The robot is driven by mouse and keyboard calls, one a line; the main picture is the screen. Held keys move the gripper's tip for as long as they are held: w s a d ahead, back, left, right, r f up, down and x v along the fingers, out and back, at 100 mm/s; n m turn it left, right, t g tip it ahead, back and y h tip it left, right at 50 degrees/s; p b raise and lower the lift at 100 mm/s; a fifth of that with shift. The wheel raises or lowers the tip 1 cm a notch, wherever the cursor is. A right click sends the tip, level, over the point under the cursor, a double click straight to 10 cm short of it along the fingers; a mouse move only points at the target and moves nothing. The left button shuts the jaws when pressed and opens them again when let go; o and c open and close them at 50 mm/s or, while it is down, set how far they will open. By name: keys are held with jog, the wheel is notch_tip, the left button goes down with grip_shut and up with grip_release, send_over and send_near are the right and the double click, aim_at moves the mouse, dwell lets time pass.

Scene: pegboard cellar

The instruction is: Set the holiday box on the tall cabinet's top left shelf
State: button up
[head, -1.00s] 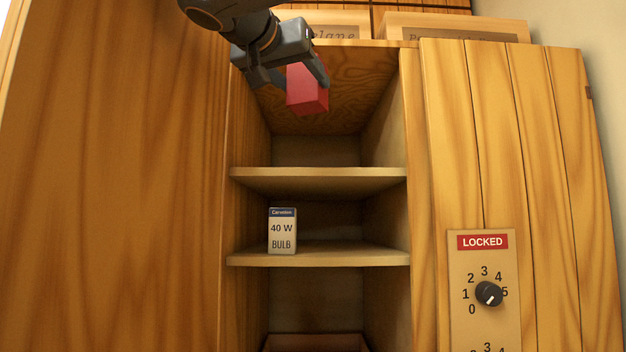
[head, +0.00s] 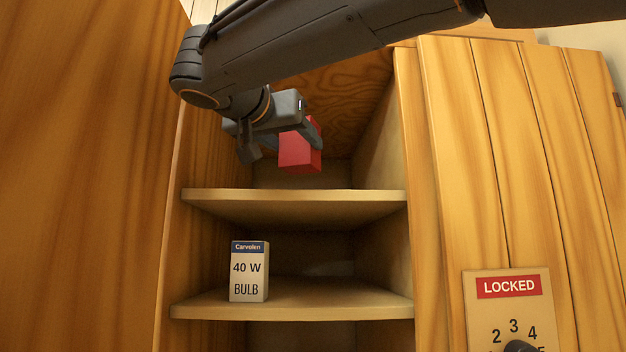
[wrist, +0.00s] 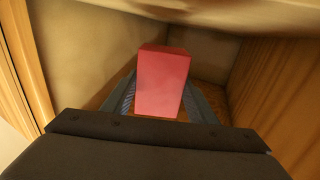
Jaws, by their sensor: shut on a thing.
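The holiday box looks like a small plain red box (head: 298,152); no label on it is readable. My gripper (head: 284,140) is shut on it and holds it above the top visible shelf (head: 290,204) of the cabinet's open left side. The box is apart from the shelf board, near the compartment's left half. In the wrist view the red box (wrist: 162,82) sits between the two fingers, with the compartment's walls around it. My arm hides the top of the compartment.
A white and blue 40 W bulb box (head: 249,271) stands at the left of the shelf below (head: 340,300). A closed wooden door (head: 450,150) with a LOCKED dial panel (head: 508,288) is at the right. The top shelf's right half looks clear.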

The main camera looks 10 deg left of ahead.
aim_at(294, 166)
notch_tip(294, 166, down, 5)
jog(key=shift+r+p, duration=0.15)
jog(key=shift+p, duration=0.3)
jog(key=shift+f+b, duration=0.3)
jog(key=shift+f, duration=0.05)
jog(key=o, duration=1.1)
jog(key=shift+o, duration=0.2)
jog(key=shift+r, duration=0.1)
jog(key=shift+r+p, duration=0.15)
jog(key=shift+p, duration=0.2)
jog(key=s+a+b, duration=0.1)
jog(key=s+b, duration=0.2)
jog(key=s, duration=0.9)
jog(key=shift+a, duration=0.4)
jog(key=shift+w+d, duration=0.1)
